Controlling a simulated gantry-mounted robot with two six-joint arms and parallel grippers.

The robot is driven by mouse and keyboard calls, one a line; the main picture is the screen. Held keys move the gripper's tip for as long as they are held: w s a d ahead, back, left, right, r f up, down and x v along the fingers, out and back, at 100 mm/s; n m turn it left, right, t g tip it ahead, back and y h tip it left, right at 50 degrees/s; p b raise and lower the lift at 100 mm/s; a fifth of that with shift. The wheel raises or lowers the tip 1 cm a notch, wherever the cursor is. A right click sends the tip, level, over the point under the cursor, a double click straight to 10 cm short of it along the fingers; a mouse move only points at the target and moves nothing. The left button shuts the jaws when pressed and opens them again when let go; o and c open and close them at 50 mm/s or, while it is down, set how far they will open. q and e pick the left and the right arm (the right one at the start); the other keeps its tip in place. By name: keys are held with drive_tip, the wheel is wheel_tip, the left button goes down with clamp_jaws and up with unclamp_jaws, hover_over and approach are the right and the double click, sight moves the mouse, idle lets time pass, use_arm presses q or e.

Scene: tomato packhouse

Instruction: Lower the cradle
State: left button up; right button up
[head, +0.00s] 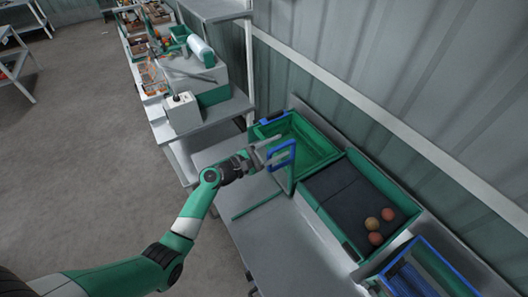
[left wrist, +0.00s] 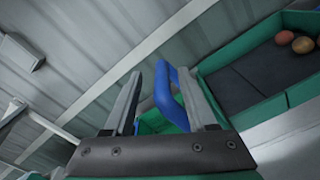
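A blue upright handle frame (head: 282,157), which I take to be part of the cradle, stands at the near side of the green crate on the bench. A thin green bar (head: 257,205) runs from its foot along the bench top. My left gripper (head: 268,150) is at the upper part of the blue frame. In the left wrist view the blue handle (left wrist: 168,100) lies between my two spread fingers, with gaps beside it; whether it touches one finger is unclear. The rest of the cradle is hard to make out. My right gripper is not in view.
A green crate (head: 318,150) looks empty. A dark-lined green tray (head: 338,196) holds three tomatoes. A blue-framed crate (head: 436,262) stands at the lower right. A white box (head: 182,113) sits on the shelf at the left. Bare bench (head: 285,240) lies in front.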

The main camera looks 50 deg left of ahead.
use_arm(q)
drive_tip(key=s, duration=0.8)
drive_tip(key=shift+s+a, duration=0.25)
drive_tip(key=shift+a, duration=0.1)
